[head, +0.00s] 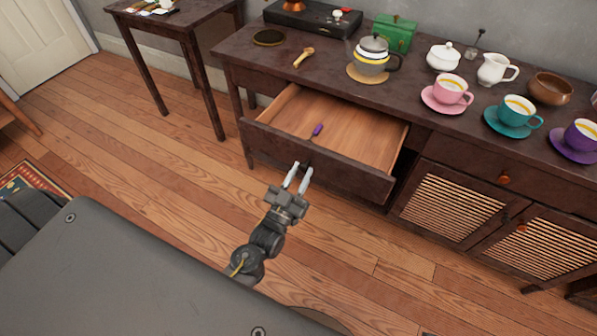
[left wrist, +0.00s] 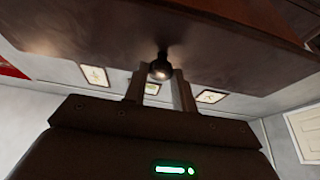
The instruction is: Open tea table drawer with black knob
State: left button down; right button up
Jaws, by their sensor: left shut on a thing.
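The tea table drawer (head: 330,164) is pulled well out, and its wooden inside shows. A small purple-handled item (head: 318,130) lies in it. My left gripper (head: 301,172) is at the drawer's front face. In the left wrist view, the round black knob (left wrist: 160,69) sits between the fingertips of my left gripper (left wrist: 160,80), below the dark drawer front (left wrist: 160,30). The gripper is shut on the knob. In the head view the knob is mostly hidden by the fingers. My right gripper is not in view.
The tea table top (head: 310,75) holds a grey and yellow teapot (head: 372,58), a green box (head: 394,33), and pink (head: 451,90), teal (head: 515,114) and purple (head: 580,137) cups on saucers. Open wood floor (head: 170,170) lies left.

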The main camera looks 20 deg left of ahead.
pick_arm(q)
jog(key=c, duration=1.1)
grip_release()
jog(key=shift+c, duration=0.2)
jog(key=v, duration=1)
jog(key=shift+s+b, duration=0.35)
jog(key=shift+s, duration=0.05)
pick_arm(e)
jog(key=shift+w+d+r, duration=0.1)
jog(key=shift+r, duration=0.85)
pick_arm(q)
jog(key=shift+f, duration=0.15)
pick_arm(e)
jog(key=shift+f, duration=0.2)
